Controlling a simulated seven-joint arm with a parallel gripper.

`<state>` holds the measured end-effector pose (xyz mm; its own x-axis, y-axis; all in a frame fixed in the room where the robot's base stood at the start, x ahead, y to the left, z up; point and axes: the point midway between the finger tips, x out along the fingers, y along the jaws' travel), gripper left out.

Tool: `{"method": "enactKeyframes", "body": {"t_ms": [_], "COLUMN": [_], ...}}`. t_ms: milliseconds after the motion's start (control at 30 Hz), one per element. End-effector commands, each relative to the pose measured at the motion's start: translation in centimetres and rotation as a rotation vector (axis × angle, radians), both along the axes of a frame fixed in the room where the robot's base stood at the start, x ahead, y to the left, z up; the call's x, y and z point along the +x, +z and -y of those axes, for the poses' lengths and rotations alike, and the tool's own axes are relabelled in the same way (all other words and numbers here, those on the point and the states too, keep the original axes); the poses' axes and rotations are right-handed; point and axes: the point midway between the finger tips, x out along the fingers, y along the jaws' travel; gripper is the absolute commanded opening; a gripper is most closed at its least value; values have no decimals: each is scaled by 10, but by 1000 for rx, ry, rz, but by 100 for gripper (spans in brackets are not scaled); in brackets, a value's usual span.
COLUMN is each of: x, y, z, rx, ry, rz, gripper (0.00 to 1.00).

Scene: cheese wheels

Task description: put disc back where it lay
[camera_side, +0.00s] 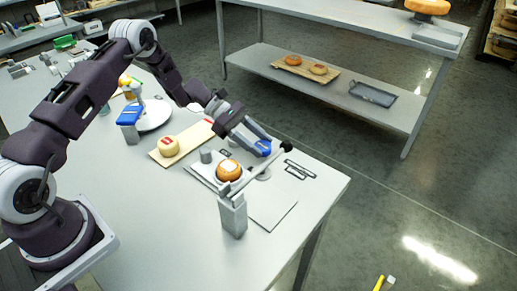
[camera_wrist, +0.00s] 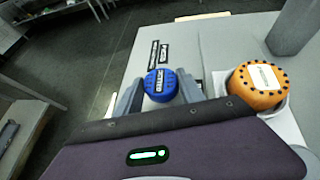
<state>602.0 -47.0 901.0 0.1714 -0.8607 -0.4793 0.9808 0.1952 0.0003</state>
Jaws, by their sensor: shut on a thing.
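A blue disc with a white label (camera_wrist: 160,84) sits between the two grey fingers of my gripper (camera_wrist: 159,92) in the wrist view. In the side view my gripper (camera_side: 258,143) is shut on the disc, whose blue edge (camera_side: 264,147) shows at the fingertips. It is held near the far right end of the table; the exact gap to the tabletop cannot be told. An orange wheel with a white label (camera_side: 229,171) stands on a pale sheet just left of and nearer than the gripper. It also shows in the wrist view (camera_wrist: 258,86).
A grey post (camera_side: 232,216) with a bar and black knob (camera_side: 287,148) stands close to the gripper. Black flat outlines (camera_side: 297,169) lie at the table's right end. A pale wheel (camera_side: 168,146) rests on a wooden board. A blue-topped device (camera_side: 128,115) stands beside a white plate (camera_side: 153,116).

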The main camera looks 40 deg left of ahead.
Motion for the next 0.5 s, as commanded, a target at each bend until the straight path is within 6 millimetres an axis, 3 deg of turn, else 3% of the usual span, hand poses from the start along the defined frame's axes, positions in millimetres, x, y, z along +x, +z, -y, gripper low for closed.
{"method": "enactKeyframes", "body": {"t_ms": [100, 433, 467, 500], "x": [0, 0, 0, 0], "y": [-21, -25, -25, -24], "z": [0, 0, 0, 0], "rx": [0, 0, 0, 0], "ry": [0, 0, 1, 0], "rz": [-2, 0, 0, 0], "gripper": [0, 0, 49, 57]}}
